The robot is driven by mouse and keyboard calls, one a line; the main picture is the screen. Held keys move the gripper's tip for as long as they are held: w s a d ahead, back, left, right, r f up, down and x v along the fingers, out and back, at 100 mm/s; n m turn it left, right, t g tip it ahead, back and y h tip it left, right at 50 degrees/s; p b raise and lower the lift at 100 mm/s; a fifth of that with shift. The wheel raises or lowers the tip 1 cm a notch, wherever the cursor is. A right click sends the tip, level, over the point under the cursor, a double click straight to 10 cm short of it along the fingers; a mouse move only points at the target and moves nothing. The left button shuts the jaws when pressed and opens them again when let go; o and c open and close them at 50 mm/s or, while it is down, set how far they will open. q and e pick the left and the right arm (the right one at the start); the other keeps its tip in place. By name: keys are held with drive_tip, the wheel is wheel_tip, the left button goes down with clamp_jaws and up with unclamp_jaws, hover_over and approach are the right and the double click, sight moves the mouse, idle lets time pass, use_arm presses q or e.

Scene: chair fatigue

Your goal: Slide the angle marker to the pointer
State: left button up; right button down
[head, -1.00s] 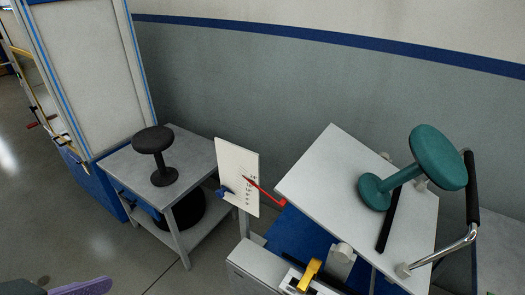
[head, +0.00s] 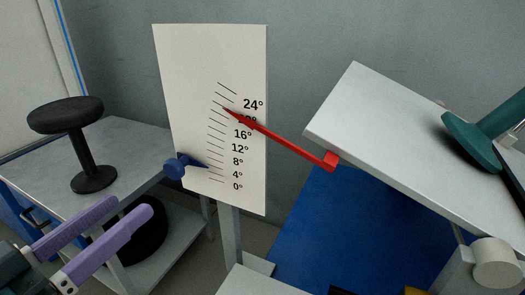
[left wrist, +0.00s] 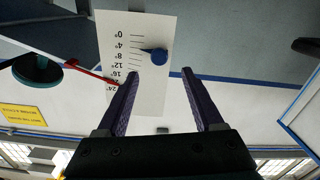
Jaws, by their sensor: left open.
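A white scale board (head: 185,70) with degree marks stands upright in the head view. The angle marker (head: 178,166) is a blue knob on its left edge; its thin tip lies low on the scale, between 4° and 8°. The red pointer (head: 285,145) crosses from the right, its tip high on the scale, above 20°. My left gripper (head: 132,206) has purple fingers, open and empty, left of and below the marker. In the left wrist view the picture is upside down, and the marker (left wrist: 159,57) appears beyond the gap between the open fingertips (left wrist: 160,72). My right gripper is out of view.
A grey side table (head: 135,145) with a black stool (head: 90,150) stands left of the board. A tilted white plate (head: 400,130) with a teal stool (head: 475,140) is at the right, over a blue surface (head: 330,235).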

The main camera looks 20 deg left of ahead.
sight(171, 173)
use_arm(q)
drive_tip(key=w, duration=0.6)
drive_tip(key=w+d+b, duration=0.1)
drive_tip(key=w, duration=0.2)
drive_tip(key=shift+w, duration=0.35)
clamp_jaws()
idle(1.0)
